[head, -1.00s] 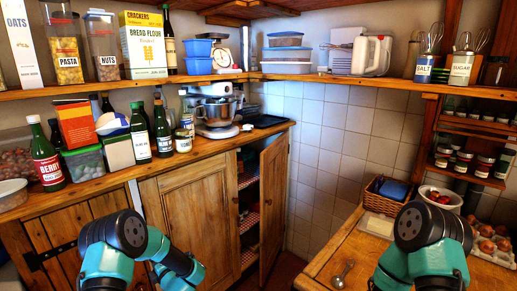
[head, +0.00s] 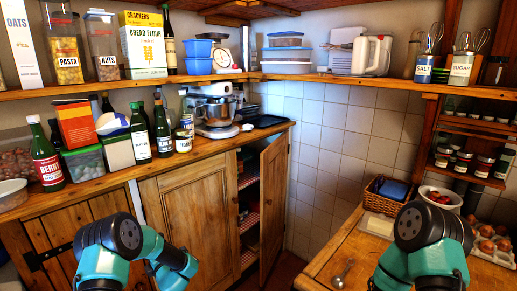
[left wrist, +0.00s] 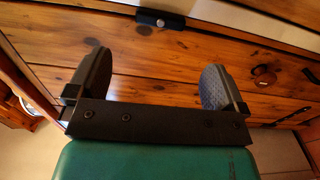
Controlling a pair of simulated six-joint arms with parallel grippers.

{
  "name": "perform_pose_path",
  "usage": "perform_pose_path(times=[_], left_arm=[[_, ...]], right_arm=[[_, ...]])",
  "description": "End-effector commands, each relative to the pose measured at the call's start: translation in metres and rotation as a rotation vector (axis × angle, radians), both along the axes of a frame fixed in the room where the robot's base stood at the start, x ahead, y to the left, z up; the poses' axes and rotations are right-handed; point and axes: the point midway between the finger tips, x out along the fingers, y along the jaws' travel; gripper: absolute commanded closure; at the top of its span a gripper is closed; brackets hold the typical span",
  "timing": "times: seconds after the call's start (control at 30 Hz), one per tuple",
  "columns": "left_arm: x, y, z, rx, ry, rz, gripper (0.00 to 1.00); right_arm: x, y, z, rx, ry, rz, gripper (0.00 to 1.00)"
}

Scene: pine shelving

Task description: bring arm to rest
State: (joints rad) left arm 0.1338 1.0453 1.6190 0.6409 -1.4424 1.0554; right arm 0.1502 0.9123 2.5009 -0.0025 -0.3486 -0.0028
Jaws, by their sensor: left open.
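My left arm comes in at the bottom left of the head view, bent, with its gripper out of sight there. In the left wrist view my left gripper (left wrist: 155,88) is open and empty. Its two dark finger pads stand wide apart in front of a wooden front (left wrist: 165,60) with a knob. My right arm is at the bottom right of the head view, and its gripper is not visible.
A cupboard door (head: 273,205) stands open beside a closed one (head: 190,222). The counter (head: 100,185) holds several bottles and boxes. On the right, a wooden table (head: 345,245) bears a spoon (head: 343,273), a basket (head: 383,204) and eggs (head: 487,246).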

Motion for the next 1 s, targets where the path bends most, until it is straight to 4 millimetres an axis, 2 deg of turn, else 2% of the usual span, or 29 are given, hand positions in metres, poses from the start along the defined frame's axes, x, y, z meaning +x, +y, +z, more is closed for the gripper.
perform_pose_path(times=[0.53,1.0], left_arm=[[0.058,0.063,0.000,0.001,-0.002,0.001,0.02],[0.058,0.062,0.002,0.211,0.227,-0.001,0.02]], right_arm=[[0.000,0.000,0.000,0.000,0.000,0.000,0.57],[0.000,0.000,0.000,0.000,0.000,0.000,0.57]])
